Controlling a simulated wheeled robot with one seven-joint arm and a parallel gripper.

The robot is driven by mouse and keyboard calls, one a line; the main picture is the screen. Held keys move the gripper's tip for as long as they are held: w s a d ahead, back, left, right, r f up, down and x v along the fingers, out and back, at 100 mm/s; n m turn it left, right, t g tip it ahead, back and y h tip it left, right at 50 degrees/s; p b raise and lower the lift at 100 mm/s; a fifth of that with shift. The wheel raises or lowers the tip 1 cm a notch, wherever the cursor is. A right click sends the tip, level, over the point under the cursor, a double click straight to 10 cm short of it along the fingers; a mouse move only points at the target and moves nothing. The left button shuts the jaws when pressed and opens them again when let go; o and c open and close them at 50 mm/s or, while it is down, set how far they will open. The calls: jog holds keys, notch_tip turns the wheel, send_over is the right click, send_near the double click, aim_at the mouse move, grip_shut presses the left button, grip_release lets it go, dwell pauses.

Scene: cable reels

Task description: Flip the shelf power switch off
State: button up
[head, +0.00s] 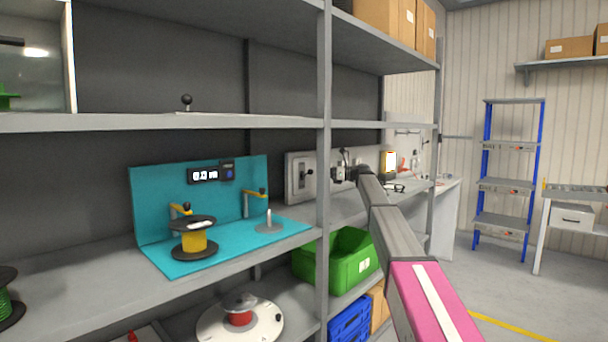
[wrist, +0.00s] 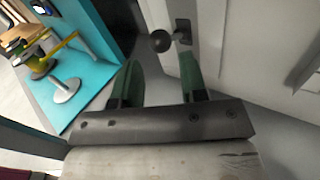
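The switch I take for the shelf power switch is a lever with a black ball knob (head: 308,174) on a pale grey panel (head: 291,180) behind the shelf. In the wrist view, its knob (wrist: 160,41) stands out from a small grey plate (wrist: 183,32). I cannot tell whether it is on or off. My gripper (head: 338,174) is just right of the lever in the head view. In the wrist view, my gripper (wrist: 160,62) has its two green fingers apart with nothing between them. The knob shows beyond the fingertips, in line with the gap, apparently untouched.
A grey shelf post (head: 323,130) stands close by my gripper. A teal stand (head: 150,215) with a display and a yellow spool (head: 194,240) is to the left. Another black knob (head: 187,100) sits on the upper shelf. A green crate (head: 345,262) is below.

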aim_at(311, 172)
jog(key=a, duration=0.7)
jog(key=shift+w+a, duration=0.2)
jog(key=shift+a, duration=0.15)
jog(key=c, duration=0.6)
